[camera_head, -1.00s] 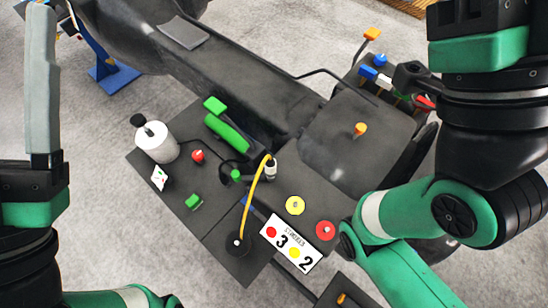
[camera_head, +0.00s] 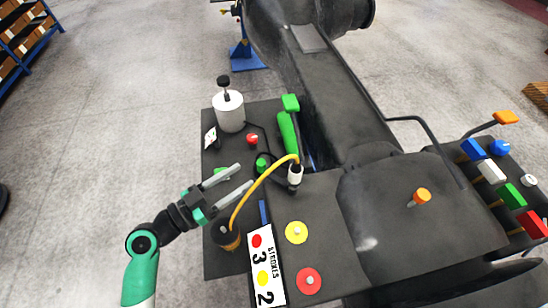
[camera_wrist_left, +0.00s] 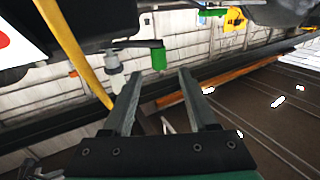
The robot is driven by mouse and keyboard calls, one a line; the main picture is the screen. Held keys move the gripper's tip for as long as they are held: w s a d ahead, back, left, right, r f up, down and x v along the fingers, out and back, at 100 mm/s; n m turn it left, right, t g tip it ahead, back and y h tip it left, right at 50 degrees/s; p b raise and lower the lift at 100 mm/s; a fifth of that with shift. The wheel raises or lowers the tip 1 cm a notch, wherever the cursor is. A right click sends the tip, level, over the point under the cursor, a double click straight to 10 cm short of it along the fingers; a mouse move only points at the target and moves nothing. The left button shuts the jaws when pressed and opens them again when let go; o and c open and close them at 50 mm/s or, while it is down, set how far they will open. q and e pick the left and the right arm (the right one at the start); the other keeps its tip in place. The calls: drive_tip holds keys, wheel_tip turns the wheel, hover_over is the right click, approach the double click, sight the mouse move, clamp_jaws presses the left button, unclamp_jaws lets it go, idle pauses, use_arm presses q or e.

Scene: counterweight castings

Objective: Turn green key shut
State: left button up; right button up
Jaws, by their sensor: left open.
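My left gripper (camera_head: 246,175) reaches in from the lower left, low over the dark panel, with its fingers apart and nothing between them. A small upright green piece (camera_head: 262,165) stands just beyond its fingertips. Another green piece (camera_head: 220,172) shows partly behind the upper finger; I cannot tell for sure which of the two is the green key. In the left wrist view, the open fingers (camera_wrist_left: 160,75) point toward a green piece (camera_wrist_left: 158,58) on a dark arm, apart from it. My right gripper is out of view.
A yellow hose (camera_head: 264,186) arches close to the fingers and ends at a white connector (camera_head: 295,175). A red knob (camera_head: 252,140), white canister (camera_head: 229,112) and long green handle (camera_head: 287,135) stand behind. A strokes sign (camera_head: 262,264) and yellow disc (camera_head: 296,232) lie in front.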

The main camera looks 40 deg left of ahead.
sight(265, 162)
use_arm(q)
drive_tip(key=w, duration=0.3)
drive_tip(key=w+d+p, duration=0.1)
drive_tip(key=w, duration=0.6)
drive_tip(key=shift+w+d+p, duration=0.15)
drive_tip(key=shift+p, duration=0.25)
clamp_jaws()
drive_tip(key=shift+r, duration=0.1)
idle(0.6)
